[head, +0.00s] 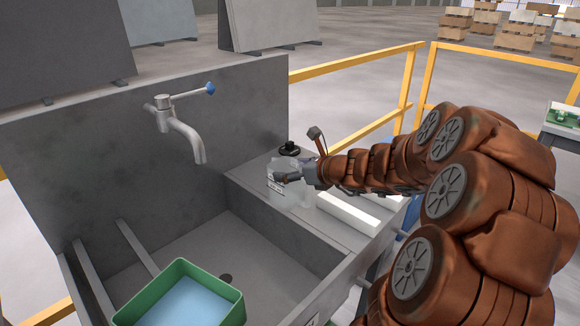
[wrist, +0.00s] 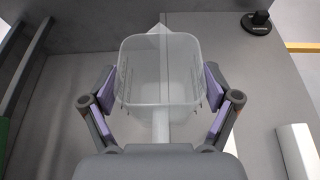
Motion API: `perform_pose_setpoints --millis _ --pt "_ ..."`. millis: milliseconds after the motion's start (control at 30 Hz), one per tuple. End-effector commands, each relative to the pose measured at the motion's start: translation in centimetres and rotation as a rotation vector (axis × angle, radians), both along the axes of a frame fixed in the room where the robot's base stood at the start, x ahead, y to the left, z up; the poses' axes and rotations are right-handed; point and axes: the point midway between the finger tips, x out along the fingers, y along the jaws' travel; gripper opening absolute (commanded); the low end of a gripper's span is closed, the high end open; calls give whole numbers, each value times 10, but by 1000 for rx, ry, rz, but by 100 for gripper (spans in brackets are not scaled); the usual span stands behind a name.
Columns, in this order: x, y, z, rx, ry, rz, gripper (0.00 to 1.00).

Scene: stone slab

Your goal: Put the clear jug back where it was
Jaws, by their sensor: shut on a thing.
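The clear jug (head: 284,188) is at the slab ledge to the right of the sink in the head view. It also shows in the wrist view (wrist: 160,65), seen from above, with its open top facing the camera and its pale handle (wrist: 161,127) toward my gripper. My gripper (head: 290,178) is shut on the jug, with a purple-padded finger on each side of it in the wrist view (wrist: 161,95). The jug looks empty and about upright. I cannot tell whether its base touches the ledge.
A grey sink basin (head: 255,255) lies left of the ledge, with a green tub of blue liquid (head: 233,297) in it. A tap (head: 183,130) is on the back wall. A black round object (head: 289,149) and a white block (head: 347,212) sit on the ledge. Yellow rails (head: 350,65) stand behind.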

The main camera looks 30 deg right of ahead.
Motion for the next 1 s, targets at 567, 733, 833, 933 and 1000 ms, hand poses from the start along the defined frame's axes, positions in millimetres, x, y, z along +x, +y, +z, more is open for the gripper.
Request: perform_pose_setpoints --millis 567,733,833,933,1000 --pt "72 -50 -6 -4 1 -6 21" --pt "90 -61 -10 -1 2 -5 21" --pt "97 -66 -9 -4 -1 -5 21" --pt "101 -68 -10 -4 -2 -5 21" --pt "103 -69 -10 -3 -2 -5 21"
